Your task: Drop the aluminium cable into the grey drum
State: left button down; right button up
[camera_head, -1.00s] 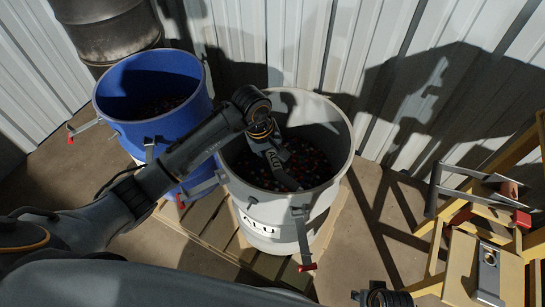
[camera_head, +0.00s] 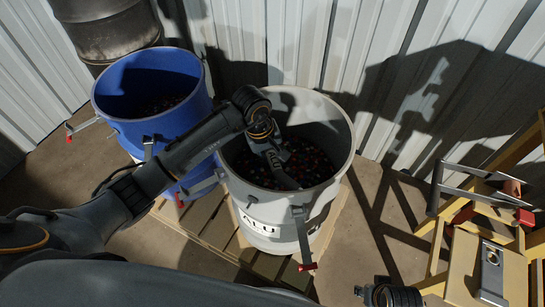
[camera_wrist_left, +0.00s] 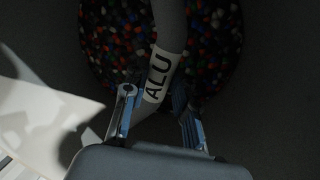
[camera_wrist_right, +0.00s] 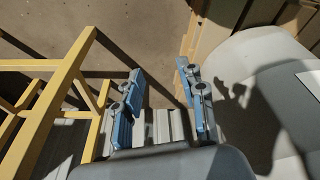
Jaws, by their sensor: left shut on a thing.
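The grey drum (camera_head: 335,170), marked ALU on its front, stands open on a pallet, with multicoloured bits inside. My left gripper (camera_head: 282,172) reaches down inside the drum's mouth, above the bits. In the left wrist view the aluminium cable (camera_wrist_left: 171,25), thick and grey with a white ALU label, lies between the fingers of my left gripper (camera_wrist_left: 158,108), which is shut on it. In the head view I cannot clearly tell the cable from the gripper. My right gripper (camera_wrist_right: 160,98) is open beside the yellow frame, seen in the right wrist view.
A blue drum (camera_head: 165,128) with similar bits stands left of the grey drum on the pallet (camera_head: 215,228). A dark metal drum (camera_head: 110,35) is behind. A yellow stand (camera_head: 462,262) with a metal bracket is at the right. A corrugated wall closes the back.

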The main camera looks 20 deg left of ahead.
pick_arm(q)
jog(key=shift+f, duration=0.15)
jog(key=c, duration=1.1)
grip_release()
jog(key=shift+o, duration=0.2)
pick_arm(e)
jog(key=shift+s+r, duration=0.2)
jog(key=shift+r, duration=0.4)
jog(key=shift+w+r, duration=0.1)
jog(key=shift+w, duration=0.05)
pick_arm(q)
jog(key=shift+w+p+v, duration=0.25)
jog(key=shift+p+v, duration=0.4)
jog(key=shift+v, duration=0.55)
jog(key=v, duration=1)
jog(key=shift+s+r+p, duration=0.2)
jog(key=shift+r+p, duration=0.2)
jog(key=shift+p, duration=0.05)
pick_arm(e)
notch_tip(320, 180, down, 8)
jog(key=s, duration=0.2)
jog(key=shift+s+d+f, duration=0.15)
jog(key=shift+s+f, duration=0.05)
jog(key=shift+f, duration=0.05)
